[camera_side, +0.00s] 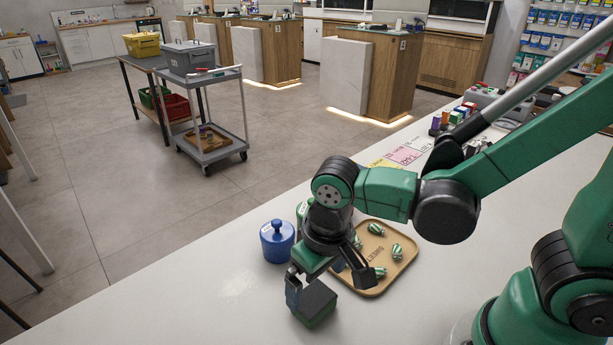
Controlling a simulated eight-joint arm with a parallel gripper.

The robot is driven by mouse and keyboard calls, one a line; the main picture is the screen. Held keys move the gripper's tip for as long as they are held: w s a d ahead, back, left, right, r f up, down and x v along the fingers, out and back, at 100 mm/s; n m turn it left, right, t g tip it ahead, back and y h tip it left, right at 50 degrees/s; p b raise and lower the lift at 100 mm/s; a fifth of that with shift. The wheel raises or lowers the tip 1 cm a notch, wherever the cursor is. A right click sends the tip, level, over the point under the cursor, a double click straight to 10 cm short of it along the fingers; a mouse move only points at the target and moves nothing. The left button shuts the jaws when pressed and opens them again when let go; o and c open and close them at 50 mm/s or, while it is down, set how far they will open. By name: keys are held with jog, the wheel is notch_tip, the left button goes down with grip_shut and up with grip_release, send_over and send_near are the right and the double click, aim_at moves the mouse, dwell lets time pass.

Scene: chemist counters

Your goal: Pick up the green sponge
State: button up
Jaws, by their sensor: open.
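The block I take for the green sponge (316,306) lies on the white counter (190,300), in front of the wooden tray. Its top looks dark grey and its lower side shows green. My gripper (326,284) is open above the sponge and points down. One finger is at the sponge's left edge and the other is to its upper right, near the tray. I cannot tell whether either finger touches the sponge. Nothing is held.
The wooden tray (408,247) with several green-and-white striped pieces lies just behind the sponge. A blue lidded jar (277,243) stands left of it, with a green jar (301,211) partly hidden behind my arm. The counter's left front is clear.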

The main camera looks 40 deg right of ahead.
aim_at(314, 297)
jog(key=shift+w+f, duration=0.2)
jog(key=shift+f, duration=1.15)
jog(key=shift+w+f, duration=0.15)
jog(key=shift+f, duration=1.2)
jog(key=c, duration=1.1)
jog(key=shift+r, duration=0.15)
notch_tip(314, 297, up, 20)
